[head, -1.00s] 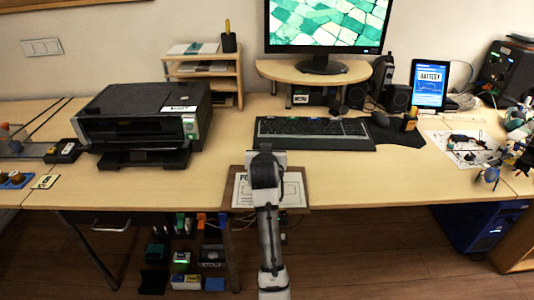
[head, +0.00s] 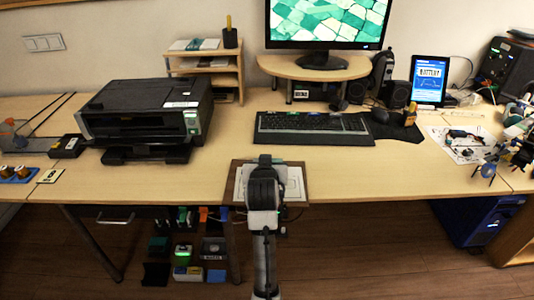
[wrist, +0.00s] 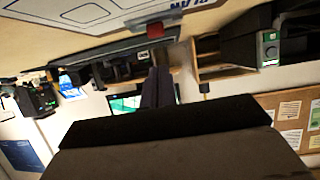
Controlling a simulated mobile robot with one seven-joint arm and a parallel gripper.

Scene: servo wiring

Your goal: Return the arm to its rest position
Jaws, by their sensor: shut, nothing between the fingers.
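My arm rises from the bottom middle of the head view, in front of the desk edge. Its end with my gripper (head: 265,160) shows over the brown board (head: 235,190) with a white printed sheet; the fingers are hard to make out there. In the wrist view the picture is upside down, and my gripper (wrist: 158,88) shows as narrow dark fingers close together. They are shut with nothing held. My arm hides the middle of the sheet in the head view.
The desk holds a black printer (head: 145,115), a keyboard (head: 315,128), a monitor (head: 327,25) on a riser and a tablet (head: 428,82). Small parts lie on a white sheet (head: 440,135) at right. The desk strip (head: 355,170) right of the board is bare.

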